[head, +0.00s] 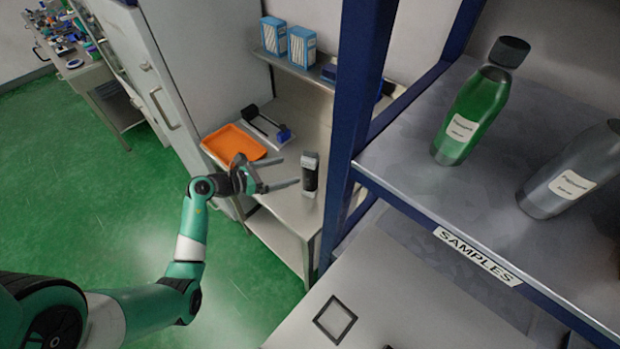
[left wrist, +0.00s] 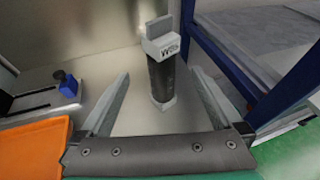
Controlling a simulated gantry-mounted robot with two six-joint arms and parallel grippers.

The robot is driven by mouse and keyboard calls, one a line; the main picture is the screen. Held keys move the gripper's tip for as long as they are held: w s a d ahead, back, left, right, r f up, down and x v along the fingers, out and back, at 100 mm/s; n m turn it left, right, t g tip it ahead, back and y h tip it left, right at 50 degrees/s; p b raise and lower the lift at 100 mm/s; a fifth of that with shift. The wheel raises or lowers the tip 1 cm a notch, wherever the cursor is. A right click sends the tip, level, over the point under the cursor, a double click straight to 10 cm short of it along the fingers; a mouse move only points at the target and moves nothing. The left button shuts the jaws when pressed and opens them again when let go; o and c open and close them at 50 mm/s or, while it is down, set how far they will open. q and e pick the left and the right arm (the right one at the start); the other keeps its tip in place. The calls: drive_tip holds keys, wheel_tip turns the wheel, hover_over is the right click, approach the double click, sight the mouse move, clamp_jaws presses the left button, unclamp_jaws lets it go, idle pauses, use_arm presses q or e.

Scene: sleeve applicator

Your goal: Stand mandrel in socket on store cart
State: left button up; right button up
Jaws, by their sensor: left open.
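A dark cylinder with a pale labelled block and a grey tab on top, which looks like the mandrel (head: 309,179), stands upright near the right edge of the store cart (head: 283,215). It also shows in the left wrist view (left wrist: 165,78), its foot on or in a small pale base (left wrist: 168,104). I cannot tell how deep the foot sits in any socket. My left gripper (head: 288,172) is open and empty, its fingers pointing at the cylinder from the left. In the left wrist view the cylinder stands just beyond and between the fingertips. My right gripper is not in view.
An orange tray (head: 233,143) and a small rack with blue parts (head: 266,127) are left of the cylinder. Blue-white boxes (head: 288,42) stand on the shelf behind. A blue post (head: 350,110) rises close on the right, with a bottle shelf (head: 400,150) beyond it.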

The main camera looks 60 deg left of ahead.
sight(303, 171)
use_arm(q)
drive_tip(key=shift+m+g, duration=0.3)
drive_tip(key=shift+g, duration=0.1)
drive_tip(key=w+f+b, duration=0.1)
drive_tip(key=w+f, duration=0.2)
drive_tip(key=w, duration=0.1)
drive_tip(key=shift+w+a+f, duration=0.1)
drive_tip(key=shift+f, duration=0.3)
drive_tip(key=shift+w+f, duration=0.1)
drive_tip(key=shift+w, duration=0.4)
drive_tip(key=b+x, duration=0.1)
drive_tip(key=x, duration=0.1)
drive_tip(key=b+x, duration=0.1)
drive_tip(key=x, duration=0.2)
drive_tip(key=shift+f, duration=0.3)
drive_tip(key=shift+c, duration=0.2)
drive_tip(key=shift+r, duration=0.1)
clamp_jaws()
